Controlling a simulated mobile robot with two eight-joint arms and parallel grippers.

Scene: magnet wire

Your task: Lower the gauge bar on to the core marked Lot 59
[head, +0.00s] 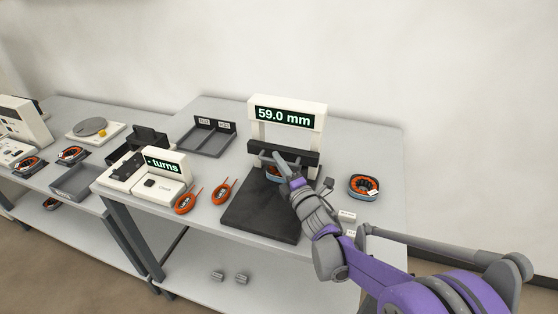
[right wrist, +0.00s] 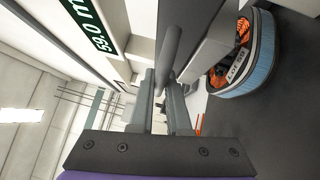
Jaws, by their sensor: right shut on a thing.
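The gauge bar (head: 289,156) is a dark bar between the white posts of the gauge, whose display (head: 283,117) reads 59.0 mm. A core with orange windings and a blue side (head: 273,172) stands on the dark plate (head: 262,211) below the bar. In the right wrist view this core (right wrist: 249,62) carries a label that seems to read Lot 59. The bar (right wrist: 207,42) is close to the core there; I cannot tell whether they touch. My right gripper (head: 275,159) is shut on the bar's round grey handle (right wrist: 171,50). My left gripper is not in view.
Another orange and blue core (head: 364,186) sits right of the gauge, near small white labelled blocks (head: 347,215). Two orange rings (head: 222,190) lie to the left, by the turns counter (head: 164,165). A grey divided tray (head: 207,140) stands behind.

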